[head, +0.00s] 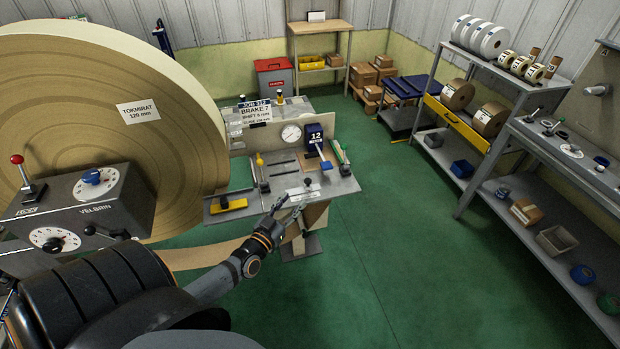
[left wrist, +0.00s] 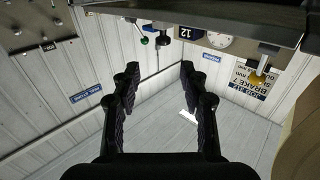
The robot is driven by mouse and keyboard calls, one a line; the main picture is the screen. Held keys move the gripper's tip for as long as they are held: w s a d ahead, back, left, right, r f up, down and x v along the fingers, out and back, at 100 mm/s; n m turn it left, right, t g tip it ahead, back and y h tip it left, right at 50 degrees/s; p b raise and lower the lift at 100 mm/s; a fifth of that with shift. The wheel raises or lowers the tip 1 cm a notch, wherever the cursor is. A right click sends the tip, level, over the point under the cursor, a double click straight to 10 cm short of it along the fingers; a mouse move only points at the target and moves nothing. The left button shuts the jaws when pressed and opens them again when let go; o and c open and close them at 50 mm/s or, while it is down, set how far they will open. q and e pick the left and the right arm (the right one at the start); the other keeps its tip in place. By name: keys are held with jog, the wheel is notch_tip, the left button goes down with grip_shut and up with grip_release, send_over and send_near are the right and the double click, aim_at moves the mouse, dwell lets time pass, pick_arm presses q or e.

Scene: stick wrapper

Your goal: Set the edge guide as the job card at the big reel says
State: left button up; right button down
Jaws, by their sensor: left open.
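The job card (head: 254,111) stands at the back of the bench beside the big reel (head: 90,110). It reads JOB 312, BRAKE 7, SHIFT 6 mm; its lowest line is too small to read surely. It also shows upside down in the left wrist view (left wrist: 252,82). A small pale plate with a black knob (head: 307,181) sits at the bench's front right; I cannot tell surely that it is the edge guide. My left gripper (head: 288,204) is open and empty, just in front of this plate; its fingers also show in the left wrist view (left wrist: 160,75). My right gripper is not in view.
The grey bench (head: 245,205) carries a yellow-based block (head: 229,203), a dial gauge (head: 291,134) and a blue box marked 12 (head: 314,133). A control box (head: 85,205) with dials stands left. Shelves (head: 545,135) line the right. The green floor between is clear.

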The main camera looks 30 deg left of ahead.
aim_at(306, 182)
pick_arm(q)
jog(key=shift+w+f, duration=0.1)
jog(key=w, duration=0.3)
jog(key=w+b, duration=0.1)
jog(key=w, duration=0.2)
jog(key=w+a+b, duration=0.1)
jog(key=w, duration=0.1)
jog(key=shift+w+f, duration=0.1)
jog(key=shift+w, duration=0.3)
jog(key=shift+w+a, duration=0.15)
jog(key=shift+w, duration=0.3)
grip_shut()
